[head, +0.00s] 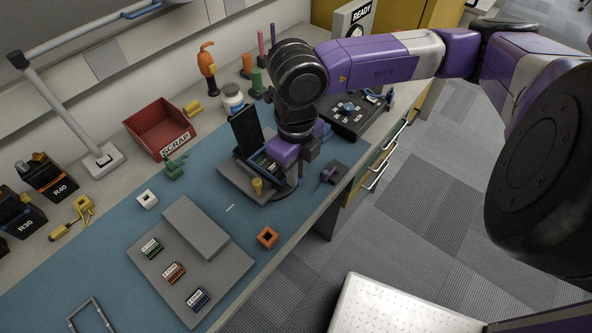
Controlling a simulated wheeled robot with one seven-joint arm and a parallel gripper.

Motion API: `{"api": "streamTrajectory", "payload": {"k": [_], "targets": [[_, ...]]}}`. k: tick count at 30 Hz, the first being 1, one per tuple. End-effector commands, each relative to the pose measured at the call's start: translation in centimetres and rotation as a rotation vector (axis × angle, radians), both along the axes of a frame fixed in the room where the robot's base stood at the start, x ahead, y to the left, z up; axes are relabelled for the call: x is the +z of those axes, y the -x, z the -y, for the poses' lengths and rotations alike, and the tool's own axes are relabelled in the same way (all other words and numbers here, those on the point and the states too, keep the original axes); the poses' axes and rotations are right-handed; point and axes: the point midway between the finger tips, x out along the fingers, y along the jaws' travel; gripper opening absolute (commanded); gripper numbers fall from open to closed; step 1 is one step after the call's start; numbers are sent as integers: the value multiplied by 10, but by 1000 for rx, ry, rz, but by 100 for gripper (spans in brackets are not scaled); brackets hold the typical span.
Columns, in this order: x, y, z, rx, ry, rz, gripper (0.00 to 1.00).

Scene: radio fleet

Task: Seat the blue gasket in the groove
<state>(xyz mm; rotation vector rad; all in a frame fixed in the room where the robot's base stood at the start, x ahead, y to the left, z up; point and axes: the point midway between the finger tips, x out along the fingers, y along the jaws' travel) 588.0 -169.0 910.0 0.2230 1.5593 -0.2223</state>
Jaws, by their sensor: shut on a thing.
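My gripper (307,152) points down over the right side of an open radio. The radio has a dark upright panel (246,130) and a lower half with exposed parts (263,165). The groove cannot be made out from here.
An orange square piece (267,237) and a purple part on a dark block (334,171) lie near the front edge. A red scrap bin (157,124) and tools stand behind.

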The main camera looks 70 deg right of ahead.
Motion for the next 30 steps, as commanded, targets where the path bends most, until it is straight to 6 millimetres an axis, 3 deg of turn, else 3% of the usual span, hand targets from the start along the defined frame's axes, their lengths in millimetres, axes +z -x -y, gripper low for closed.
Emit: {"api": "streamTrajectory", "payload": {"k": [30], "targets": [[0,-9,3,0,0,0,0]]}}
